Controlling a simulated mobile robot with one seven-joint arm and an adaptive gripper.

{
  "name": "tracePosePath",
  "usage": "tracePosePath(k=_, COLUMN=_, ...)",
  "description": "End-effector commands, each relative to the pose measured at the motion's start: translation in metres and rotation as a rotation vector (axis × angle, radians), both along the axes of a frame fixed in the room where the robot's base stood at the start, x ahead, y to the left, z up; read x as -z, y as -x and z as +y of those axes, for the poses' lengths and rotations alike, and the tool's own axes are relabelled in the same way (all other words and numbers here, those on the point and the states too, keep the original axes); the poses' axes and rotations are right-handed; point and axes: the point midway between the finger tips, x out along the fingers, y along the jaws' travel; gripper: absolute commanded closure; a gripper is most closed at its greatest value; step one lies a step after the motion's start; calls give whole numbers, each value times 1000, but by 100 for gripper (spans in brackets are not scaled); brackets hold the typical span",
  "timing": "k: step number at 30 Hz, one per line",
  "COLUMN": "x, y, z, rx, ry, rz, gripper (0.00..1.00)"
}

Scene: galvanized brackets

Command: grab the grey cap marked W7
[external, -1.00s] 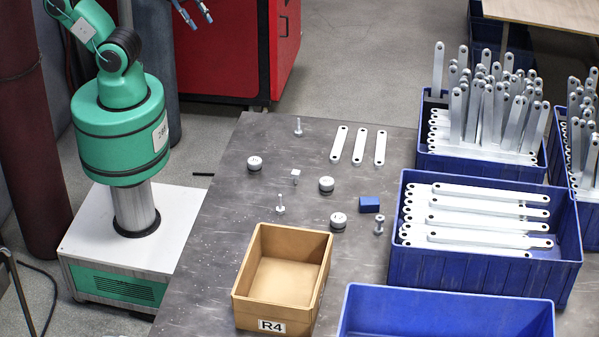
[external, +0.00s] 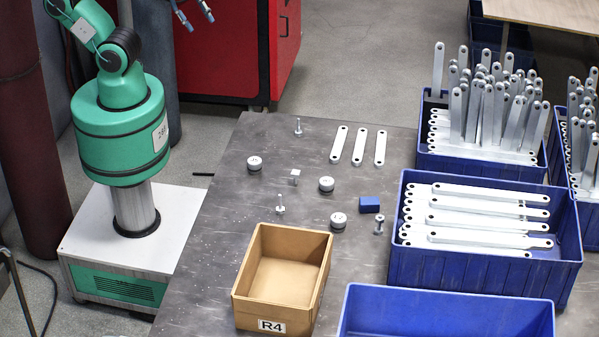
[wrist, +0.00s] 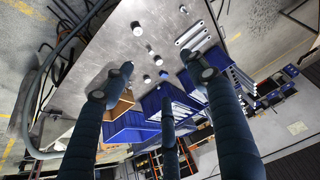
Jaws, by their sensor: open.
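Three round grey caps with pale tops stand apart on the table: one at the left (external: 254,163), one in the middle (external: 326,185) and one nearer the box (external: 338,221). Their tops carry small marks, too small to read, so I cannot tell which is W7. My gripper (external: 197,16) is at the top edge of the external view, beyond the table's far left corner and well away from the caps. In the wrist view its dark fingers (wrist: 160,78) are spread and empty, with small caps and bolts on the table beyond them.
Bolts (external: 298,127), a blue block (external: 369,204) and three flat brackets (external: 359,147) lie among the caps. A tan box marked R4 (external: 241,275) stands in front. Blue bins, one full of brackets (external: 480,262), fill the right. The table's far left is clear.

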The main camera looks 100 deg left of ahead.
Motion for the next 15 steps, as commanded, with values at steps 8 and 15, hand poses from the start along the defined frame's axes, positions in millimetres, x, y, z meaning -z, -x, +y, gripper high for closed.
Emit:
tracePosePath(k=8, x=-3, y=-10, z=-1, rx=0, ry=1, rz=9, gripper=42)
tracePosePath(k=15, x=-6, y=-51, z=-7, rx=1, ry=6, rz=43, gripper=42)
